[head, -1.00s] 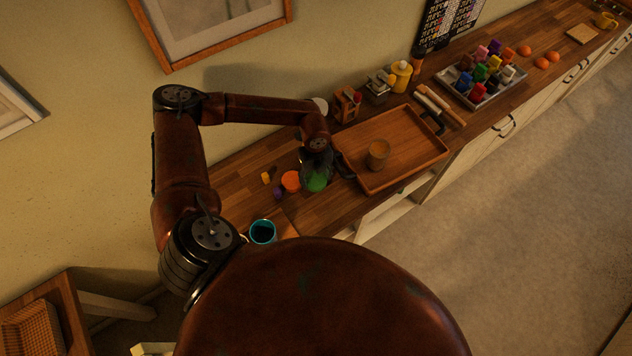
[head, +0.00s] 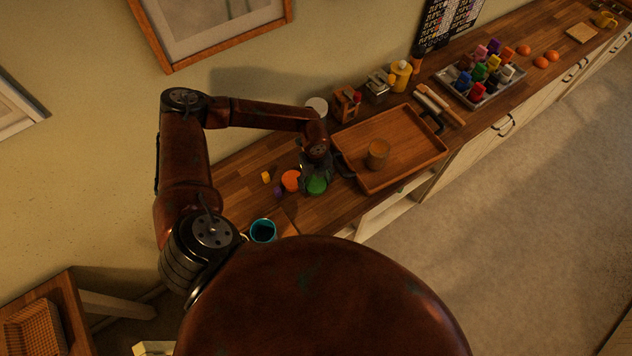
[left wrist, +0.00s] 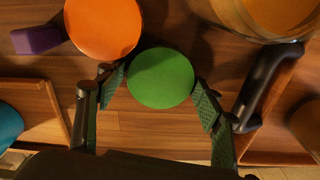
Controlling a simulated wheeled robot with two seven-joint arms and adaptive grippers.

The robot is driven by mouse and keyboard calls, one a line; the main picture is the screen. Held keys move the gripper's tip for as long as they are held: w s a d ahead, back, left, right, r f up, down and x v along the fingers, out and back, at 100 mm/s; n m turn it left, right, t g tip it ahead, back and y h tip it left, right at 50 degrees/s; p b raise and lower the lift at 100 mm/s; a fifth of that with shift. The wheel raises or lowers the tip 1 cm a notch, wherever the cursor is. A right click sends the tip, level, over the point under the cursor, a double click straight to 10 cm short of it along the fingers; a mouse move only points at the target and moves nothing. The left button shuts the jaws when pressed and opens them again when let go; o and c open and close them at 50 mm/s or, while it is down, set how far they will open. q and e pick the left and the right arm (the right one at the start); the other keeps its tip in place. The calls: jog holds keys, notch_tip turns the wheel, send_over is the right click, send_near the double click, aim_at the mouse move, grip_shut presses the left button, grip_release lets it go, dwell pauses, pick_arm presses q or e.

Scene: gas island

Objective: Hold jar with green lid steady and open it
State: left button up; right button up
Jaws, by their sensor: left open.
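The jar with the green lid (head: 316,185) stands on the wooden counter, left of the tray. The left wrist view shows its round green lid (left wrist: 161,78) from above; the jar's body is hidden beneath it. My left gripper (head: 318,172) is over the jar from above. In the left wrist view its two fingers (left wrist: 160,92) are open, one on each side of the lid. The right finger looks very near the lid's edge; I cannot tell if it touches. My right gripper is not in view.
An orange lid (head: 291,180) sits close left of the green one, with a purple block (head: 277,192) beside it. A wooden tray (head: 412,173) holding a cup (head: 378,154) is close on the right. A teal cup (head: 262,231) stands nearer.

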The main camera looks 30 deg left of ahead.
aim_at(316, 183)
pick_arm(q)
notch_tip(316, 183, up, 12)
jog(key=b, duration=0.1)
jog(key=shift+b, duration=0.3)
